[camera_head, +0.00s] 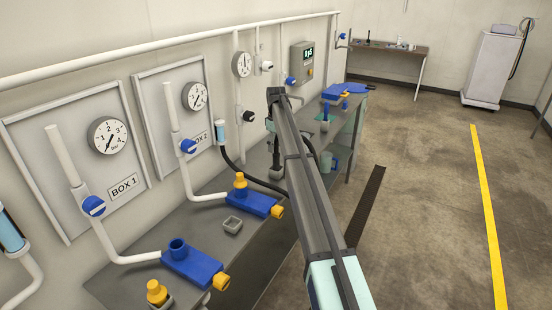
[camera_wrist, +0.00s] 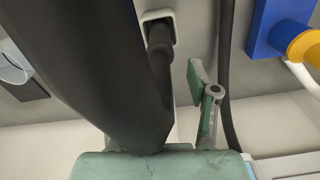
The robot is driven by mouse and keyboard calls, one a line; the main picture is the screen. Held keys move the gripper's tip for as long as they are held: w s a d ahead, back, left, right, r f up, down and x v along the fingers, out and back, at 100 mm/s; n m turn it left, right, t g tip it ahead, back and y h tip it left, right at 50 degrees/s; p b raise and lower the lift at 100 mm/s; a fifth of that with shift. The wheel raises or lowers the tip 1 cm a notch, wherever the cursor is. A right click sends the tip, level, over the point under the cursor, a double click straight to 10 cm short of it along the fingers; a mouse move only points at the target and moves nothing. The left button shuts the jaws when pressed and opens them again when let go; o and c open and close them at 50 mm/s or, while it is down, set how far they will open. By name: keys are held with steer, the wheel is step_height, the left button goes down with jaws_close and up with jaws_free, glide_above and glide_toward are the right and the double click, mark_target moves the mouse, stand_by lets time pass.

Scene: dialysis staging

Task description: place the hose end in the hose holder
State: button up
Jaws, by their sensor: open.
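The hose (camera_head: 228,158) is black and runs from the wall fitting down over the bench, passing behind my arm. In the head view a dark upright piece (camera_head: 276,152), seemingly the hose end, stands at a square grey holder (camera_head: 258,181) partly hidden by my arm. In the wrist view a dark rod-like piece (camera_wrist: 160,50) stands in the square holder's pale rim (camera_wrist: 174,36). My gripper (camera_wrist: 172,98) is open beside this piece. Its right finger shows clear of it; the left is hidden behind a large black shape close to the camera. Contact cannot be told.
Blue blocks with yellow caps (camera_head: 192,266) (camera_head: 250,204) sit along the bench (camera_head: 222,248). An empty square cup (camera_head: 232,226) stands between them. Wall panels, pipes and gauges line the left. A dark hose (camera_wrist: 224,70) runs right of my finger. The floor right is open.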

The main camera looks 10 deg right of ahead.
steer(key=shift+r+b, duration=0.3)
steer(key=shift+r, duration=1.7)
